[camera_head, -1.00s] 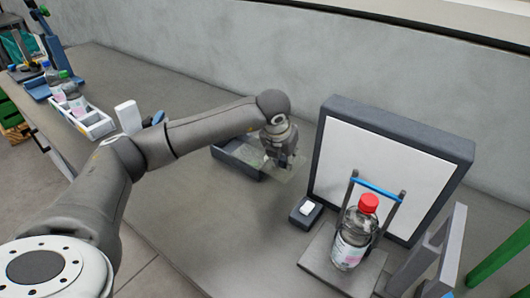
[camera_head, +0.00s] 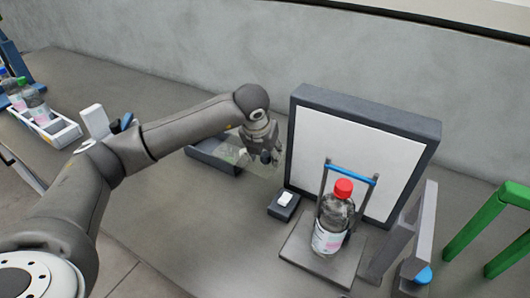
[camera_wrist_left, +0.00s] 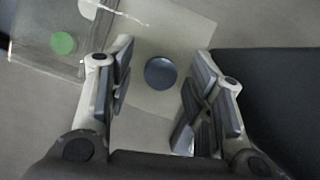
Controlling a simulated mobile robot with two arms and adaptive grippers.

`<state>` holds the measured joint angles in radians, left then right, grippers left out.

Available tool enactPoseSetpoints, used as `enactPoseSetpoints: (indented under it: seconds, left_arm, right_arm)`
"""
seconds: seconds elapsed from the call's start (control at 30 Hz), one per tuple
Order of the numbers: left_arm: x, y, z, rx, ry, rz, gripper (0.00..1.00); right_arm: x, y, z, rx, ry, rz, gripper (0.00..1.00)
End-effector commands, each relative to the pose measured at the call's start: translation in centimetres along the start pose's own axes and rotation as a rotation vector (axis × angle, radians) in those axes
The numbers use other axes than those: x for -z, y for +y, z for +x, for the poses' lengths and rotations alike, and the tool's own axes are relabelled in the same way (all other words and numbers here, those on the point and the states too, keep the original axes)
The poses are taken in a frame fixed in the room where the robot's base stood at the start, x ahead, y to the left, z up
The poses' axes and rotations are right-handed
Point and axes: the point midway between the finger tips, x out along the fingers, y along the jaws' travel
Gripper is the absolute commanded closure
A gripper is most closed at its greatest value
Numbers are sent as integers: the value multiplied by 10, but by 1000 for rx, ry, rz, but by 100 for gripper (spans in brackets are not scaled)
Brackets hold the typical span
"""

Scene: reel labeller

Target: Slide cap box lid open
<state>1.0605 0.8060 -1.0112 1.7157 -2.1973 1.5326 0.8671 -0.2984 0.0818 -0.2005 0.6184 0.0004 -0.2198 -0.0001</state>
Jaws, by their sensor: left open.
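The cap box (camera_head: 205,160) is a dark grey open-topped box on the table, left of my left gripper (camera_head: 263,153) in the head view. Its transparent lid (camera_head: 236,154) sticks out past the box to the right, so the box is partly uncovered. In the left wrist view the lid (camera_wrist_left: 148,100) lies below the gripper (camera_wrist_left: 160,88), with a round blue-grey knob (camera_wrist_left: 160,72) between the open, apart fingers. A green cap (camera_wrist_left: 62,43) shows in the box at upper left. Contact between fingers and knob is not visible. My right gripper is out of view.
A red-capped bottle (camera_head: 334,218) stands on a plate with a blue-barred frame, before a white panel (camera_head: 350,150). A small block with a white button (camera_head: 285,199) sits near the gripper. A white crate (camera_head: 55,132) stands at left. The front table is clear.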

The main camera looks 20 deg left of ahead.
Motion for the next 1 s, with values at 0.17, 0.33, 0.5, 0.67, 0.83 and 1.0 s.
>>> enactPoseSetpoints:
  seconds: [0.17, 0.33, 0.5, 0.67, 0.83, 1.0]
  left_arm:
    - [-2, 0, -23, 2, -5, 0, 52]
    - [-1, 0, -60, 1, -6, 2, 52]
    - [-1, 0, -93, 1, -5, 0, 52]
    - [-1, 0, -112, 1, -3, 0, 52]
    - [0, 0, -119, 0, -1, 0, 52]
    - [0, 0, -119, 0, -1, 0, 52]
  right_arm:
    - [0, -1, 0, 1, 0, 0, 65]
    - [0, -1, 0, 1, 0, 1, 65]
    - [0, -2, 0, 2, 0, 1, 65]
    - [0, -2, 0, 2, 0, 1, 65]
    - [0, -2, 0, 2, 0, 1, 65]
    - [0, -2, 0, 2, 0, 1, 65]
